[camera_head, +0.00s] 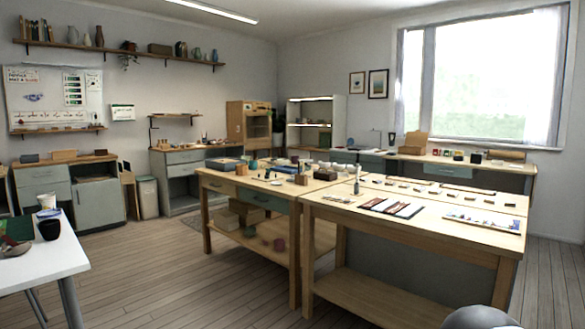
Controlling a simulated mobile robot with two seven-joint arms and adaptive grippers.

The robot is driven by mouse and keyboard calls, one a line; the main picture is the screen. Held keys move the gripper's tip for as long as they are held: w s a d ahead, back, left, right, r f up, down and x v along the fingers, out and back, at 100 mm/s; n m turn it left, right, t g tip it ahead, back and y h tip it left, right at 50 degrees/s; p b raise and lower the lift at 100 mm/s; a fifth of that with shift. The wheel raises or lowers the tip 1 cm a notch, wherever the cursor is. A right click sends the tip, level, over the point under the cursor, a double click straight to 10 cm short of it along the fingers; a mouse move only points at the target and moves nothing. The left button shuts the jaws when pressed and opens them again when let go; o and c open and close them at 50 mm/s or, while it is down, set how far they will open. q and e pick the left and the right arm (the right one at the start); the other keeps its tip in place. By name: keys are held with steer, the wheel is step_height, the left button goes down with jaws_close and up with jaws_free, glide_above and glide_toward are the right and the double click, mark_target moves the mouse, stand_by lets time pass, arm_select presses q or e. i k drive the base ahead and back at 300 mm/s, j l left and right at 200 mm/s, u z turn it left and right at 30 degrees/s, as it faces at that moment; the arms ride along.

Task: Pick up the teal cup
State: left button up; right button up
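A small teal, rounded object (254,165), possibly the teal cup, stands on the left part of the middle wooden worktable (222,178). It is too small to tell its exact shape. A dark greenish pot (250,231) sits on that table's lower shelf. Neither of my grippers is in view. A grey rounded shape at the bottom right edge may be part of my own body.
A second worktable (420,222) with tools and small pieces stands nearer, at right. A white table (38,262) with a black cup (50,229) is at left. Open wooden floor (165,270) lies between them. Cabinets and counters line the walls.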

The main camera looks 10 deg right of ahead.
mark_target(253, 166)
steer(key=i+j+u, duration=0.1)
steer(key=i, duration=0.5)
steer(key=i+j, duration=0.3)
steer(key=i, duration=0.3)
steer(key=i+j+u, duration=0.15)
steer(key=i, duration=0.45)
steer(key=i+z, duration=0.1)
steer(key=i, duration=0.5)
steer(key=i+j, duration=0.1)
steer(key=i, duration=0.5)
steer(key=i+j+z, duration=0.15)
steer(key=i, duration=0.45)
steer(key=i+j+z, duration=0.1)
steer(key=i, duration=0.5)
steer(key=i+j+z, duration=0.55)
steer(key=j+z, duration=0.3)
steer(key=j, duration=0.15)
steer(key=i+j+z, duration=0.3)
steer(key=j, duration=0.15)
steer(key=k, duration=0.1)
